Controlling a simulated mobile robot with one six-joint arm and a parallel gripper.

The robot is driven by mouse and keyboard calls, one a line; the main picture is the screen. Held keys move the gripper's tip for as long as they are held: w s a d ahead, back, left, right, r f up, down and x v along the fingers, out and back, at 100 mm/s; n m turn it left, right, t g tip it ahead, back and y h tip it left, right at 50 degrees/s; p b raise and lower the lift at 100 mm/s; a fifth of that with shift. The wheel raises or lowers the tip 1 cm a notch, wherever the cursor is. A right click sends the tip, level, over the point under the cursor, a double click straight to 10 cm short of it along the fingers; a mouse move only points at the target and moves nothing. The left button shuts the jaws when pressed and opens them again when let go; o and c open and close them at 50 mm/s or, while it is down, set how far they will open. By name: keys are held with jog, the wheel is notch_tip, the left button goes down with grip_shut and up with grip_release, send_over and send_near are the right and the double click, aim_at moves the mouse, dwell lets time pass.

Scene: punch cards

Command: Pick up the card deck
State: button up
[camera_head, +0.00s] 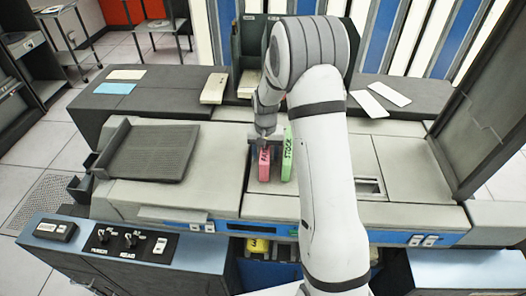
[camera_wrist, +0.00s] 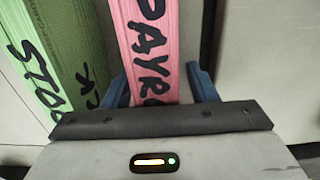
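A pink card deck (camera_head: 264,168) with dark lettering stands on the grey machine top. In the wrist view the pink deck (camera_wrist: 158,45) reads "PAYR", and the rest of the word is hidden by my gripper. A green card deck (camera_head: 288,165) marked "STOCK" stands just to its right in the head view. The green deck (camera_wrist: 60,50) is on the left in the wrist view. My gripper (camera_wrist: 160,82) is open, with its blue fingers on either side of the pink deck. A small gap shows at the right finger. In the head view my gripper (camera_head: 263,138) is over the decks' far end.
A dark ribbed tray (camera_head: 150,150) lies left of the decks on the machine. Cream cards (camera_head: 214,88) and white cards (camera_head: 368,103) lie on the dark rear surface. The machine top left of the pink deck is bare.

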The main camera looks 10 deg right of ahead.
grip_shut()
dwell(0.3)
